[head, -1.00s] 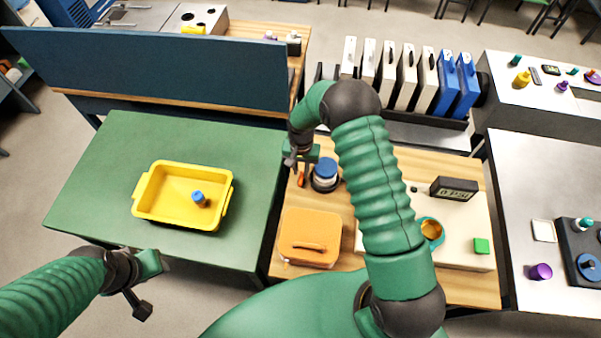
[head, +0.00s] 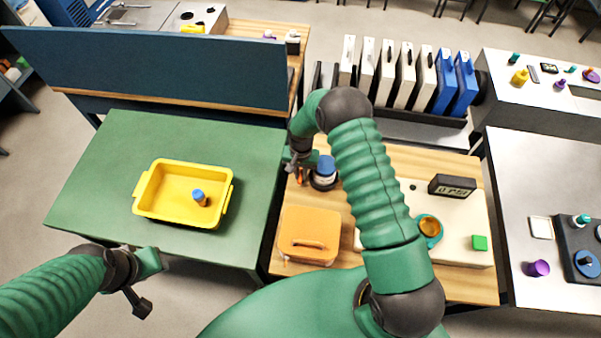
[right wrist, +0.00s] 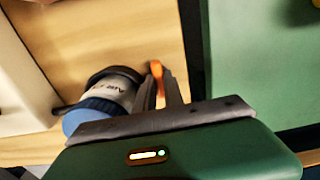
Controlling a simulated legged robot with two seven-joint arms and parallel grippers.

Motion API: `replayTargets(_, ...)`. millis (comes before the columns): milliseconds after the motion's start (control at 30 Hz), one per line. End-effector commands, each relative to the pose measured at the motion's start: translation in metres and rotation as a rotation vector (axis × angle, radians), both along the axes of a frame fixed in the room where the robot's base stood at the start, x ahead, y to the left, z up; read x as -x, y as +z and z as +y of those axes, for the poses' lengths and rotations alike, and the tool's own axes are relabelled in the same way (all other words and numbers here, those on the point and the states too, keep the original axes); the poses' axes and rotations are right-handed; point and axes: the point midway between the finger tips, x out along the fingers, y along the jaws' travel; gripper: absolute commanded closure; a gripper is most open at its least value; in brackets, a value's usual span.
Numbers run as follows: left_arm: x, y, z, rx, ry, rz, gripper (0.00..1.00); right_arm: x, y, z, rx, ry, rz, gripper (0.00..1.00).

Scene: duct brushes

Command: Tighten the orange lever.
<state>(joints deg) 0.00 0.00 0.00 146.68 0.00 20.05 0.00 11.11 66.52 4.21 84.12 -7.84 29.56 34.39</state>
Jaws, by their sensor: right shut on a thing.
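The orange lever (head: 300,176) is a small upright piece at the left edge of the wooden table, beside a dark-based canister with a blue cap (head: 324,168). My right gripper (head: 299,168) is at the lever, mostly hidden by its own arm in the head view. In the right wrist view the lever (right wrist: 158,72) shows between the two grey fingers, which are shut on it. The canister (right wrist: 118,85) is close beside the fingers there. My left gripper (head: 143,283) is low at the left, apart from the tables; its finger opening is unclear.
An orange box with a handle (head: 309,236) stands in front of the lever. A cream panel (head: 465,211) with a dark display (head: 452,187) lies to the right. A yellow tray (head: 152,207) holding a small blue-capped item is on the green table (head: 110,150).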

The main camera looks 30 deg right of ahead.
Motion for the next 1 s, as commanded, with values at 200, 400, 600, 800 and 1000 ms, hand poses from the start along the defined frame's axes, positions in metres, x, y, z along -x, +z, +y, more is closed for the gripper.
replayTargets(200, 0.0, -0.002, 0.0, 0.0, 0.0, 0.0, 0.64, 0.0, 0.0, 0.0, -0.001, 0.034, -0.001, 1.0)
replayTargets(400, 0.0, -0.008, 0.0, 0.0, 0.0, 0.0, 0.64, -0.001, 0.0, 0.001, -0.001, 0.133, -0.002, 1.0)
replayTargets(600, 0.0, -0.015, 0.0, 0.0, 0.0, 0.0, 0.64, -0.001, 0.0, 0.001, -0.002, 0.294, -0.002, 1.0)
replayTargets(800, 0.0, -0.022, 0.0, 0.0, 0.0, 0.0, 0.64, 0.0, 0.0, 0.0, -0.001, 0.484, -0.002, 1.0)
replayTargets(1000, 0.0, -0.028, 0.0, 0.0, 0.0, 0.0, 0.64, 0.0, 0.001, 0.0, 0.0, 0.674, -0.002, 1.0)
